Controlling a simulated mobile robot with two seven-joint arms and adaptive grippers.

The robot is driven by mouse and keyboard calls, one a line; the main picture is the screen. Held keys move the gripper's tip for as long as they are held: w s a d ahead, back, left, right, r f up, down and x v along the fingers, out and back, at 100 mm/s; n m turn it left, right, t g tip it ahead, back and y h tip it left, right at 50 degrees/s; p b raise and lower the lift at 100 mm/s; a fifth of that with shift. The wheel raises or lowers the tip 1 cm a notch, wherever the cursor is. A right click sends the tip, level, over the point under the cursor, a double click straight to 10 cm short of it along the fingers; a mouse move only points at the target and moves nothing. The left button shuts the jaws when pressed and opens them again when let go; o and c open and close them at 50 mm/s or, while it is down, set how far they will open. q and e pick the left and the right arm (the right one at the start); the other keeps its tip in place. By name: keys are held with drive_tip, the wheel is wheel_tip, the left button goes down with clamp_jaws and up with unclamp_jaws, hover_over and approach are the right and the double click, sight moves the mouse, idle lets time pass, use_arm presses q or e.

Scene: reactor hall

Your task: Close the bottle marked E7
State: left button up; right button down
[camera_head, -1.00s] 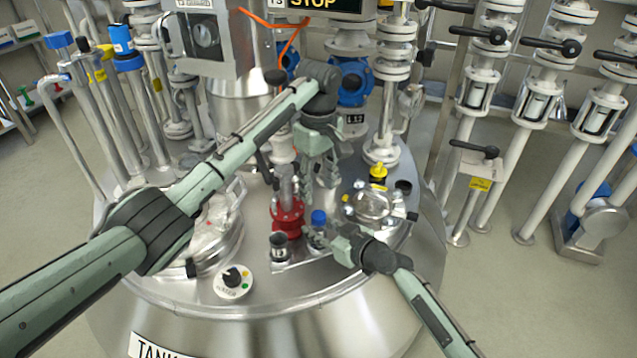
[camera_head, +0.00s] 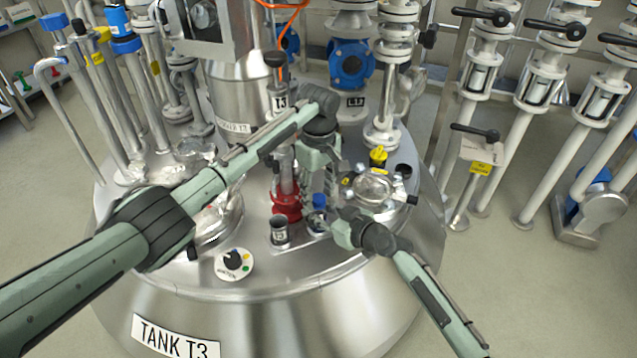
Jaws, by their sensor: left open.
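A small bottle (camera_head: 317,222) stands on the tank top, with a blue cap (camera_head: 319,200) showing at its upper end. No E7 mark can be read, and I cannot tell whether the cap is seated. My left gripper (camera_head: 318,187) is open and points down, its fingers right above and around the cap's height. Whether they touch the cap cannot be told. My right gripper (camera_head: 333,222) comes from the lower right and has its fingertips against or right beside the bottle. Its fingers are partly hidden, so its grip cannot be told.
An open dark-rimmed cup (camera_head: 280,232) stands just left of the bottle, and a red flange fitting (camera_head: 287,203) behind it. A round glass port (camera_head: 373,187) and a yellow-capped fitting (camera_head: 378,158) are to the right. A dial (camera_head: 234,263) sits at front left.

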use_arm(q)
clamp_jaws()
drive_tip(key=m, duration=0.6)
drive_tip(key=shift+f, duration=0.1)
drive_tip(key=m, duration=1.2)
drive_tip(key=shift+m, duration=0.4)
drive_tip(key=m, duration=0.7)
drive_tip(key=shift+o, duration=0.2)
unclamp_jaws()
